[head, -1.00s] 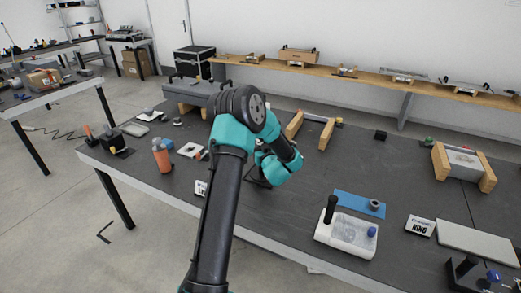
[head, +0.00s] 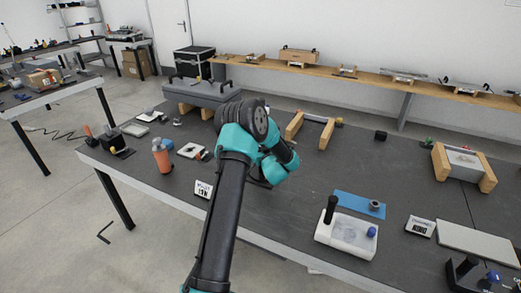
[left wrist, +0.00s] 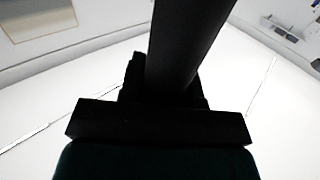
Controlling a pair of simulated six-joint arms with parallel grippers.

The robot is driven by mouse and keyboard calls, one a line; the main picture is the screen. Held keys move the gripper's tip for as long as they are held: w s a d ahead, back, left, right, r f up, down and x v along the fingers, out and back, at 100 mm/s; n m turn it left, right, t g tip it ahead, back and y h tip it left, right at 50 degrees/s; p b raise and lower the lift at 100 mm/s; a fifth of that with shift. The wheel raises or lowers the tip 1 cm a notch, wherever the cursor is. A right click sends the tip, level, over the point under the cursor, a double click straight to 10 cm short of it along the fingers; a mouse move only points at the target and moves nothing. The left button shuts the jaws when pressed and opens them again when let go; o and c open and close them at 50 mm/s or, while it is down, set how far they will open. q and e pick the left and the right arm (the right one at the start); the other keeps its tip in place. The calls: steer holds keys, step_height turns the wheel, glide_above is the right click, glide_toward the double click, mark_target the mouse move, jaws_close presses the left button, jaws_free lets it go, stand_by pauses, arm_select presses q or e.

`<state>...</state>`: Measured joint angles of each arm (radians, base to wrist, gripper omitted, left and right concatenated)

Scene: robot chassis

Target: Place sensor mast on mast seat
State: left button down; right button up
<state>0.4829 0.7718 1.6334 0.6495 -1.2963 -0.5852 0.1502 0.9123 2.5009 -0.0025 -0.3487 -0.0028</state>
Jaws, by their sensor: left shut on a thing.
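My left arm crosses the middle of the head view and hides its own gripper there. In the left wrist view my left gripper (left wrist: 165,88) is a dark silhouette, shut on a long dark post, which I take for the sensor mast (left wrist: 188,40). The mast runs from the jaws to the top edge of that view, and its far end is out of frame. In the head view the mast is hidden behind the arm. I cannot make out which part is the mast seat. A grey chassis-like body (head: 208,92) rests on wooden blocks behind the arm. My right gripper is not in view.
A white tray (head: 325,236) with a black upright post and a blue knob stands front right beside a blue mat (head: 350,201). An orange cup (head: 161,158) is at left. A wooden-sided cradle (head: 460,163) is at right. The dark table is clear between arm and tray.

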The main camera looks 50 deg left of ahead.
arm_select(q)
steer(key=shift+f, duration=0.2)
steer(key=c, duration=0.8)
jaws_free()
steer(key=shift+f, duration=0.1)
steer(key=v, duration=1.2)
steer(key=shift+r, duration=0.2)
